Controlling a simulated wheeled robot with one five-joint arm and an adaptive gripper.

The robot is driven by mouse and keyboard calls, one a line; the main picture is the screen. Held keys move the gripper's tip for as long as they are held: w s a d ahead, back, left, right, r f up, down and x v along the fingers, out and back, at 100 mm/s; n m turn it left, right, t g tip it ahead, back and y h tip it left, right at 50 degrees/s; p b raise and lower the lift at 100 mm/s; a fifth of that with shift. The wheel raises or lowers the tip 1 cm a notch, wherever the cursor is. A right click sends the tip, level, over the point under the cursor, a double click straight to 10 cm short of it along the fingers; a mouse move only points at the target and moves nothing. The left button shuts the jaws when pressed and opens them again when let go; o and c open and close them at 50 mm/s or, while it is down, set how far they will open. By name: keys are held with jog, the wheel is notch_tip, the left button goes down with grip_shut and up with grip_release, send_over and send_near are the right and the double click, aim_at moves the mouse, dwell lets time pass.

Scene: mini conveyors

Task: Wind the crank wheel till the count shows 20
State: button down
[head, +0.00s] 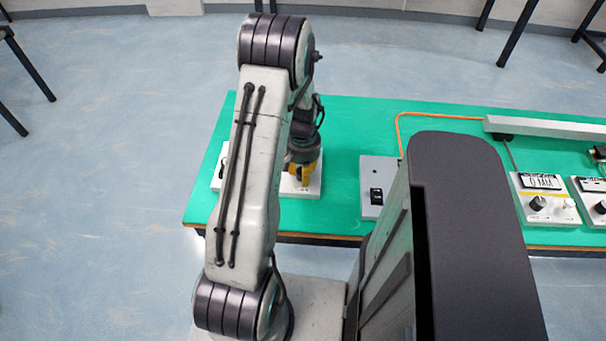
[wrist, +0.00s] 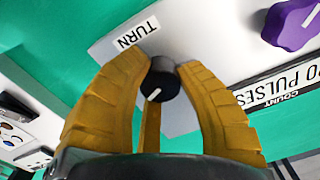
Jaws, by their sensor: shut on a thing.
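In the wrist view a small black knob (wrist: 158,82) with a white pointer line stands on a grey plate beside a label (wrist: 137,32) reading TURN. My gripper (wrist: 168,68) has its yellow fingers on either side of the knob and is shut on it. No separate crank handle can be made out. A panel marked COUNT (wrist: 290,98) shows upside down at the right, beside lettering ending in "0 PULSES"; the count itself cannot be read. In the head view my gripper (head: 303,172) is low over a white unit (head: 311,189), mostly hidden by my arm.
A purple knob (wrist: 292,22) is close by at the upper right of the wrist view. In the head view, a grey switch box (head: 372,172) stands right of the white unit on the green table (head: 340,130). Further right are panels with displays and knobs (head: 541,185).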

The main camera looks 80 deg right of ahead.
jog(key=shift+m, duration=0.4)
jog(key=c, duration=0.8)
grip_release()
jog(key=shift+c, duration=0.2)
notch_tip(320, 180, up, 12)
dwell(0.8)
